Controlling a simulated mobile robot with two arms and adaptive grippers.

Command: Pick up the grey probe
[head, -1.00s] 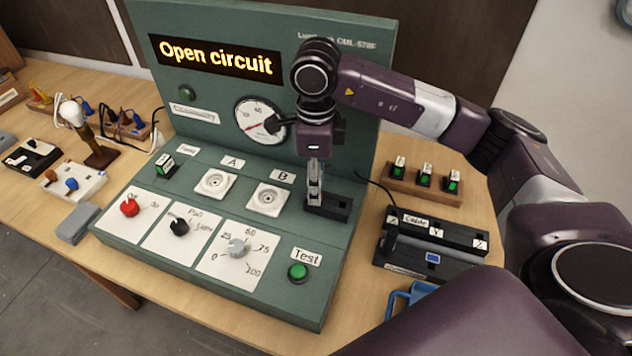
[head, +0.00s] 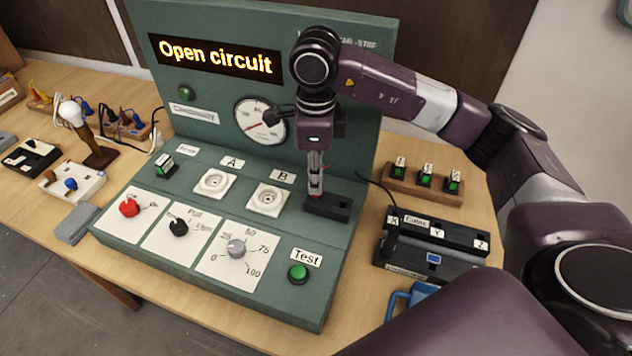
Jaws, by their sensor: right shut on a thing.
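My right gripper (head: 316,187) points down over the black holder (head: 340,209) at the right end of the green test bench's sloped deck. It is shut on a slim thing standing at the holder, taken to be the grey probe. The fingers cover most of it, and only a small piece with a hint of red shows below the fingertips. I cannot tell whether its lower end is still inside the holder. My left gripper is not in view.
The green bench (head: 309,241) carries sockets A (head: 213,182) and B (head: 269,198), knobs and a green Test button (head: 298,273). Its display (head: 215,56) reads "Open circuit". A black block (head: 440,234) and a wooden rack (head: 425,193) stand to the right.

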